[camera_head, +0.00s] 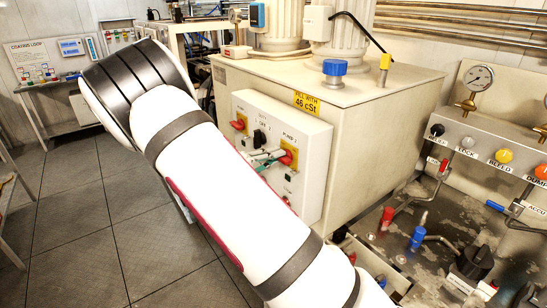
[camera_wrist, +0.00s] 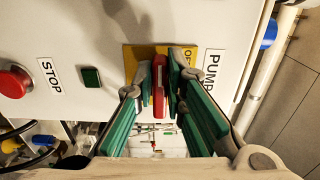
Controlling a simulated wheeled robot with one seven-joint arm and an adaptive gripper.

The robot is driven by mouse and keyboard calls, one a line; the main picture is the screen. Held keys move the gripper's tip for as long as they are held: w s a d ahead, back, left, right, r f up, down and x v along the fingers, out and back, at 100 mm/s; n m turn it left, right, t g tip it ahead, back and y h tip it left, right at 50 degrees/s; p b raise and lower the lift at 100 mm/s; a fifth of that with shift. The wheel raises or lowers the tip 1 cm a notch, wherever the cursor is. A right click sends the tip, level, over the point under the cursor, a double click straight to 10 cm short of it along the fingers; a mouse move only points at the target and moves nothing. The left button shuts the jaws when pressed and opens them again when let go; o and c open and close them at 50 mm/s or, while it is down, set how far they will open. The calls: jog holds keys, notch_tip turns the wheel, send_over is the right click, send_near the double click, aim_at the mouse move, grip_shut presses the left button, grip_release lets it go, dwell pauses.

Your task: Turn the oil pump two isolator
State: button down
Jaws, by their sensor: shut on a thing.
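The pump two isolator is a red handle (camera_wrist: 160,88) on a yellow plate (camera_wrist: 192,56) on the white control box. In the wrist view the handle runs up and down the picture, with a partly hidden "OFF" mark at its right. The yellow plate also shows in the head view (camera_head: 289,153), under a "PUMP 2" label. My gripper (camera_wrist: 161,85) has its green-padded fingers on either side of the handle and is shut on it. In the head view my arm hides part of the box, and my gripper (camera_head: 271,157) shows only in part.
A gauge and valve panel (camera_head: 490,135) is at right. Floor at left is clear.

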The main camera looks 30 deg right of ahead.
jog(key=shift+f, duration=0.1)
jog(key=c, duration=1.6)
grip_release()
jog(key=shift+c, duration=0.2)
jog(key=a, duration=1.2)
jog(key=shift+s, duration=0.25)
